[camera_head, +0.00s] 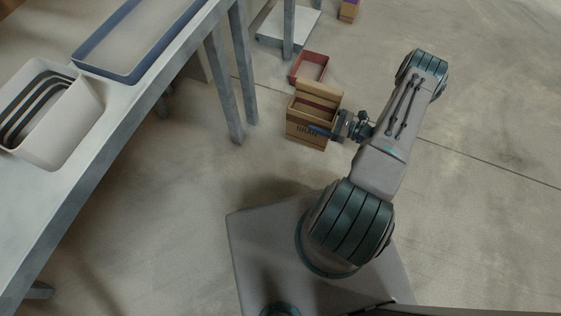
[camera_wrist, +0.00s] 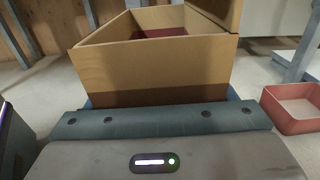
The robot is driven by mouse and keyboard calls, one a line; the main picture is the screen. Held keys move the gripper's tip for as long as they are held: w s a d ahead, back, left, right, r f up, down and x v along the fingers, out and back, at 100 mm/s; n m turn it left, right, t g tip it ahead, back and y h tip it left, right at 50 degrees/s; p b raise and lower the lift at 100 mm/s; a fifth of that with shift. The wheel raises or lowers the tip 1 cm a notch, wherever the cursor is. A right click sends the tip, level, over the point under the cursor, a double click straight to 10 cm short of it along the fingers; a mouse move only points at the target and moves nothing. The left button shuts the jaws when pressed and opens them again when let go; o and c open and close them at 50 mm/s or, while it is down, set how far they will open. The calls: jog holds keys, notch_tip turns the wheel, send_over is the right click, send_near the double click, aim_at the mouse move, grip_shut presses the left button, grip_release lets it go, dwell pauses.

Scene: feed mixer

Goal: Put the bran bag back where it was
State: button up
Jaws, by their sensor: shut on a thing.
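In the wrist view the bag (camera_wrist: 158,62) fills the upper middle, tan with a darker brown lower band and a reddish inside. The gripper's wide blue-grey jaw (camera_wrist: 165,119) lies across its lower front. The bag's underside is hidden, so I cannot tell whether it touches the floor.
A red tray (camera_head: 313,66) lies on the floor just behind the bag. A grey platform (camera_head: 288,28) stands beyond it. A table at left bears a blue-rimmed tray (camera_head: 100,72) and a white bin (camera_head: 58,140); its legs (camera_head: 226,90) stand left of the bag. Floor at right is clear.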

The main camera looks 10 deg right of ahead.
jog(key=a+f+b, duration=0.7)
jog(key=a+f, duration=0.4)
jog(key=f, duration=0.1)
jog(key=shift+w+a+f, duration=0.15)
jog(key=shift+w+f, duration=0.1)
jog(key=shift+f, duration=0.15)
jog(key=o, duration=1.5)
jog(key=shift+c, duration=0.2)
